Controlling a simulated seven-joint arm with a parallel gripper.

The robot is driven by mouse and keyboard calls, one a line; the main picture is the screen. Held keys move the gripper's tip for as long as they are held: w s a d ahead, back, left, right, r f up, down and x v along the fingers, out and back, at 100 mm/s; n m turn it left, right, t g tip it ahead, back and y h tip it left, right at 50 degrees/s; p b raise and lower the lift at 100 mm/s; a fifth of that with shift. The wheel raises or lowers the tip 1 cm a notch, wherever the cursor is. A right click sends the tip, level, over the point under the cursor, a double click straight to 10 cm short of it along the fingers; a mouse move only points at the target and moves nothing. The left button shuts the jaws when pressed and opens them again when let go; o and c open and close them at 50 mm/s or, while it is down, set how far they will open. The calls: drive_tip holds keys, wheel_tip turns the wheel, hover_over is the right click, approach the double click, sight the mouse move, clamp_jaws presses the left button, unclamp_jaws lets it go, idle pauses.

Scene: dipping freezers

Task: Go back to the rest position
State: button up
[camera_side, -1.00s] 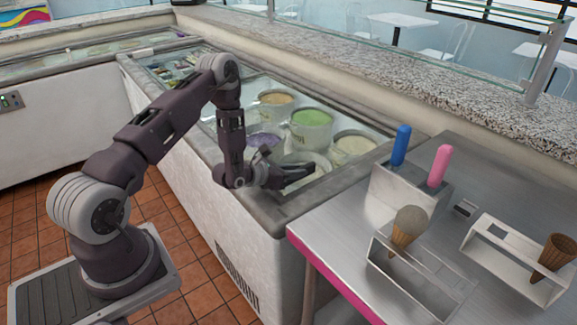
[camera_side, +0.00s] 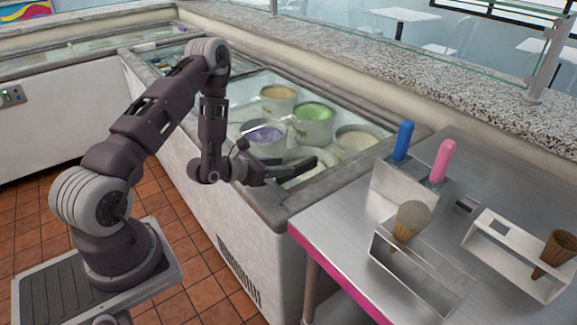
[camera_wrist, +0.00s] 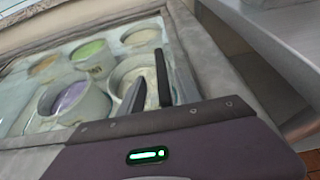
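My gripper (camera_side: 311,158) is level above the front edge of the open freezer (camera_side: 275,213), pointing right toward the steel table.
Freezer tubs hold green (camera_side: 313,113), purple (camera_side: 265,134), tan (camera_side: 278,92) and pale (camera_side: 356,138) ice cream. An empty cone (camera_side: 556,250) sits in the right stand (camera_side: 500,258). The steel table (camera_side: 330,222) adjoins the freezer. Tiled floor (camera_side: 205,300) is free beside it.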

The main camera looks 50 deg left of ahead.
drive_tip(key=w+d+r+m+h, duration=0.3)
drive_tip(key=d+r+m+h, duration=0.75)
drive_tip(key=d+r, duration=0.75)
drive_tip(key=s+d+r+m+g+h, duration=0.4)
drive_tip(key=s+d+r+m+g, duration=0.4)
drive_tip(key=s+d+r+m, duration=0.15)
drive_tip(key=s+d+m+g+y, duration=0.2)
drive_tip(key=s+m+g, duration=0.15)
drive_tip(key=s, duration=0.35)
drive_tip(key=s+d+m+g+y, duration=0.2)
drive_tip(key=s+d+m+y, duration=0.1)
drive_tip(key=s+m, duration=0.25)
drive_tip(key=s+a+m+t+y, duration=0.5)
drive_tip(key=s+a+m+y, duration=0.2)
drive_tip(key=a, duration=0.6)
drive_tip(key=shift+s+a+f+y, duration=0.15)
drive_tip(key=shift+s+f+y, duration=0.2)
drive_tip(key=shift+s+y, duration=0.75)
